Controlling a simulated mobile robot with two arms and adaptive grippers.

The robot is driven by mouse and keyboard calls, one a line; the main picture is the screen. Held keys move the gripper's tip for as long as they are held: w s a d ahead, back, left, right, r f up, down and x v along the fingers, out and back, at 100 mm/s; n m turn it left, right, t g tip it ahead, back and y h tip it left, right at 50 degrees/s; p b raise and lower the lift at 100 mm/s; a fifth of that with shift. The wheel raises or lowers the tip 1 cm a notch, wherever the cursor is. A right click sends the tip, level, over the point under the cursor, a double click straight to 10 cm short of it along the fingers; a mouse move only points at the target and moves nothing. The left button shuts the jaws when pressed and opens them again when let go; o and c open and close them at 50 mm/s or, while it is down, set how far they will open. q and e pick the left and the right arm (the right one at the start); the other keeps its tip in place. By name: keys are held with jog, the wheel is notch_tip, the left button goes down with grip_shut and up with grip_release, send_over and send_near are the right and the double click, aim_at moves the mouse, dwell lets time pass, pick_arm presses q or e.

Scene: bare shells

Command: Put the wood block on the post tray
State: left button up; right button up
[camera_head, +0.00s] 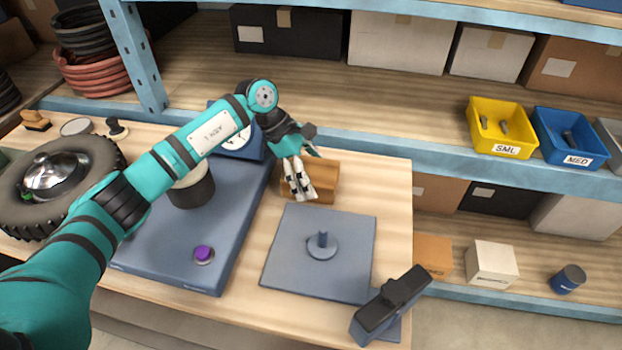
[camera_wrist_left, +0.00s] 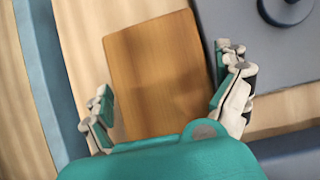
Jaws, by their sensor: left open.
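The wood block (camera_head: 325,178) lies on the wooden bench, behind the post tray. It also shows in the left wrist view as a plain brown block (camera_wrist_left: 155,65). The post tray (camera_head: 288,268) is a flat blue-grey square with a short upright post on a round base (camera_head: 322,244); a corner of it shows in the left wrist view (camera_wrist_left: 228,25). My left gripper (camera_head: 300,193) is open at the block, its fingers pointing down. In the left wrist view its fingers (camera_wrist_left: 165,105) stand on either side of the block, with no clear contact. My right gripper is out of view.
A blue-grey scale base (camera_head: 150,248) with a dial (camera_head: 236,143) and purple button (camera_head: 203,254) stands left of the tray. A tyre (camera_head: 100,165) lies far left. Shelves with bins (camera_head: 500,130) border the bench.

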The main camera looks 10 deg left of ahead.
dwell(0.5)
pick_arm(q)
jog(key=c, duration=1.4)
